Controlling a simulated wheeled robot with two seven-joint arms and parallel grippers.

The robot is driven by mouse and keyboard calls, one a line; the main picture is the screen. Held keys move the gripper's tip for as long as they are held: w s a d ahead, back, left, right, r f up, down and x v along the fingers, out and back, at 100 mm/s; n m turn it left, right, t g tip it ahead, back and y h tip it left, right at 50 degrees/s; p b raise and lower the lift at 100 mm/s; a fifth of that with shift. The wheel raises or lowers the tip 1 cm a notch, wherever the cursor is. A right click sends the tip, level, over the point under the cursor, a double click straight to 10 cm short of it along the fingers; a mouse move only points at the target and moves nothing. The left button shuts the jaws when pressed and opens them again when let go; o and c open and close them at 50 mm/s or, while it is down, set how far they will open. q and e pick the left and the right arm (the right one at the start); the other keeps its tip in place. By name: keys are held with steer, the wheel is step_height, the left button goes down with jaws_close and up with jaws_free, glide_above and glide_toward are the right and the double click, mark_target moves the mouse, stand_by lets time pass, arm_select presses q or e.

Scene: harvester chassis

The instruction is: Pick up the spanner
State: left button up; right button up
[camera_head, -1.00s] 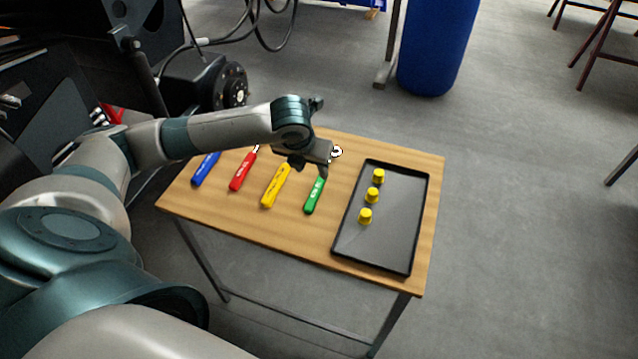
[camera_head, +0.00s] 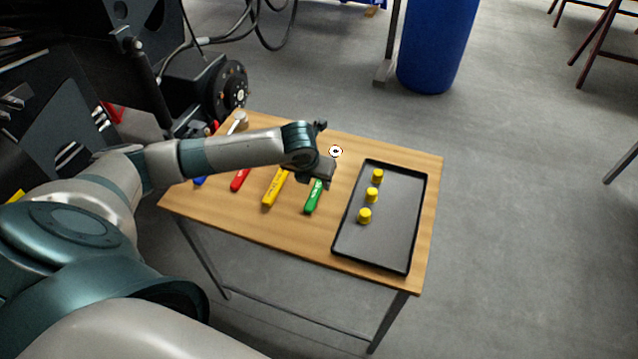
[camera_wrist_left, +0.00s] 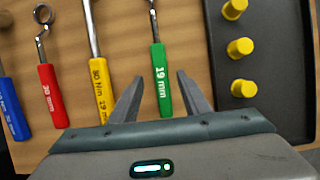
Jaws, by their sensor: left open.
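A spanner with a green handle (camera_head: 314,197) marked 19 mm lies on the wooden table, left of the black tray. Its ring end (camera_head: 335,151) shows beyond my gripper. My left gripper (camera_head: 317,180) is over the middle of this spanner and hides part of it. In the left wrist view, my open left gripper (camera_wrist_left: 160,79) has one finger on each side of the green handle (camera_wrist_left: 161,82). The gap in height is hard to tell. A red-handled ring spanner (camera_wrist_left: 51,95) marked 30 mm lies further left. My right gripper is out of view.
A yellow-handled tool (camera_head: 274,187) lies just left of the green spanner, and a blue-handled tool (camera_wrist_left: 12,108) lies furthest left. The black tray (camera_head: 376,254) holds three yellow caps (camera_head: 372,195). Bare table (camera_head: 250,220) lies in front of the handles.

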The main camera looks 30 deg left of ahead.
mark_target(317, 187)
arm_select(q)
steer(key=shift+x, duration=1.45)
steer(key=shift+f+p, duration=0.3)
steer(key=shift+p, duration=0.2)
steer(key=shift+c, duration=0.6)
jaws_close()
